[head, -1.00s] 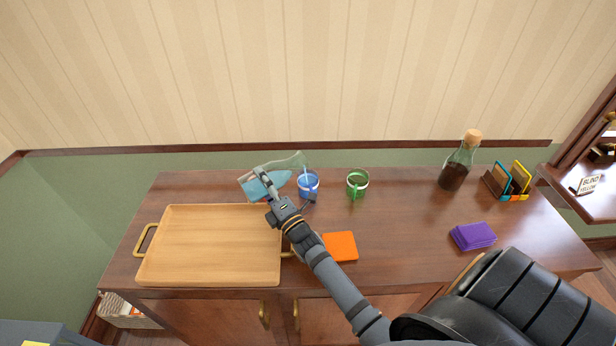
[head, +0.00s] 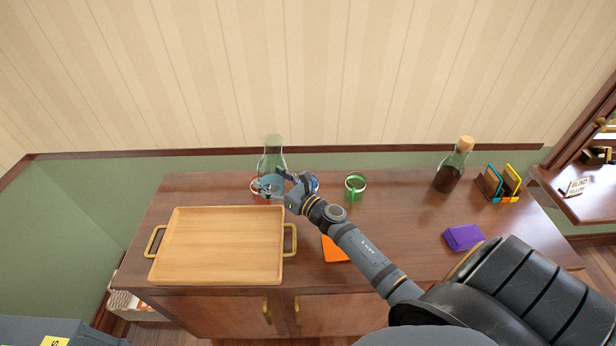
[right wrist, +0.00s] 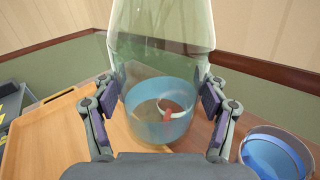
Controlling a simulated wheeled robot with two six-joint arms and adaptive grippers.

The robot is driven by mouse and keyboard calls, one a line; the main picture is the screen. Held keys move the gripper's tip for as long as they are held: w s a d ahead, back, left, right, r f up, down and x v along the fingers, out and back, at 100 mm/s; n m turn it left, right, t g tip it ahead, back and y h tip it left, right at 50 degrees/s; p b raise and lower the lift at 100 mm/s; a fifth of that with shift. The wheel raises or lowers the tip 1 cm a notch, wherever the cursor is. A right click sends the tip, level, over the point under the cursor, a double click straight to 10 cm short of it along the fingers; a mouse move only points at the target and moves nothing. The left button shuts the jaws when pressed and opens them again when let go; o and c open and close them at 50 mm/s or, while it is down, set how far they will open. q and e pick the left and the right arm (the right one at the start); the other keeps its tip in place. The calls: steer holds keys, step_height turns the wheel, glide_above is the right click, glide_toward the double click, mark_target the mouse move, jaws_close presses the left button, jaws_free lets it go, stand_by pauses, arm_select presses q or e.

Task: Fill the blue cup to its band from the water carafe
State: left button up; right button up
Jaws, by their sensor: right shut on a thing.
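The glass carafe (head: 272,158) stands upright, with pale blue water low in it. My right gripper (head: 277,184) is shut on the carafe; in the right wrist view its fingers press both sides of the carafe (right wrist: 162,62). I cannot tell whether its base touches the cabinet top. The blue cup (head: 316,184) is just right of the carafe, mostly hidden by my gripper. In the right wrist view the blue cup (right wrist: 275,157) is at lower right and looks blue inside; its band and exact level are not clear. My left gripper is not in view.
A red cup (head: 257,187) shows close behind the carafe. A green cup (head: 355,187) stands right of the blue cup. A wooden tray (head: 219,245) lies left.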

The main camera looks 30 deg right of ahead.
mark_target(271, 167)
steer(key=shift+d+f+n, duration=0.2)
steer(key=shift+d+n, duration=0.1)
steer(key=shift+n, duration=0.6)
step_height(271, 167, up, 5)
steer(key=p, duration=0.5)
steer(key=shift+r, duration=0.1)
steer(key=shift+w, duration=0.1)
steer(key=s+a+m+h, duration=0.3)
steer(key=s+a+h, duration=0.2)
steer(key=s, duration=0.3)
steer(key=shift+a+r+m+t+h, duration=0.15)
steer(key=shift+r+m+t+h, duration=0.15)
steer(key=shift+r, duration=0.15)
